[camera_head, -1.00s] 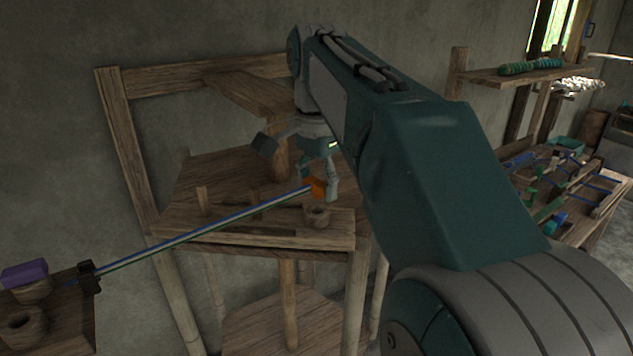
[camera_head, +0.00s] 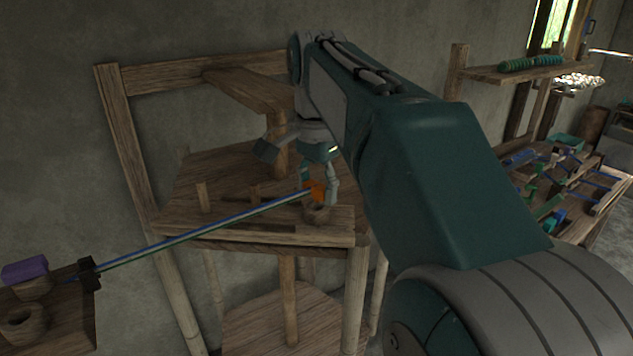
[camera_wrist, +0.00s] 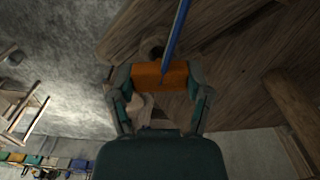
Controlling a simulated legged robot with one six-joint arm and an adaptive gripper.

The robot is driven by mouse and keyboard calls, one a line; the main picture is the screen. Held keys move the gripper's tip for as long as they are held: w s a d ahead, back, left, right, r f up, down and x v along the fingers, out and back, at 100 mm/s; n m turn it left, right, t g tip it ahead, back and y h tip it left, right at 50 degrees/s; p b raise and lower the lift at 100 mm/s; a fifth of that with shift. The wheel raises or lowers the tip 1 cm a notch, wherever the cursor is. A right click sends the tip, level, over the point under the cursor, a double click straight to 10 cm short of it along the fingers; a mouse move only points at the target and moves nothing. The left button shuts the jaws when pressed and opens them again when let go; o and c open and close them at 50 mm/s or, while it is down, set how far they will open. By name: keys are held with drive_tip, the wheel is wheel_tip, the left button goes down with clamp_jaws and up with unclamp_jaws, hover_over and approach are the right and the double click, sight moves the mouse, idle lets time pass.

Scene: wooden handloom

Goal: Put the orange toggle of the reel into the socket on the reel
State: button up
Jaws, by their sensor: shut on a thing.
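My gripper (camera_head: 320,182) is shut on the orange toggle (camera_head: 314,190), above the front right part of the wooden stand. In the wrist view the orange toggle (camera_wrist: 160,76) sits between both fingers of my gripper (camera_wrist: 160,82). A blue and green thread bundle (camera_head: 190,236) runs from the toggle down to the left. The round wooden socket (camera_head: 318,214) stands on the stand right below the toggle. I cannot tell whether the toggle touches the socket.
The stand's wooden top (camera_head: 225,212) carries short upright pegs. At the lower left, a purple block (camera_head: 24,270) sits on a wooden cup, with an empty cup (camera_head: 22,326) and a black thread guide (camera_head: 88,274) nearby. A table with coloured parts (camera_head: 560,200) stands at the right.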

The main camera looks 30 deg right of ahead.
drive_tip(key=shift+f, duration=0.25)
drive_tip(key=shift+f, duration=0.15)
drive_tip(key=shift+f, duration=0.55)
idle(0.5)
drive_tip(key=o, duration=0.8)
drive_tip(key=shift+r, duration=3.55)
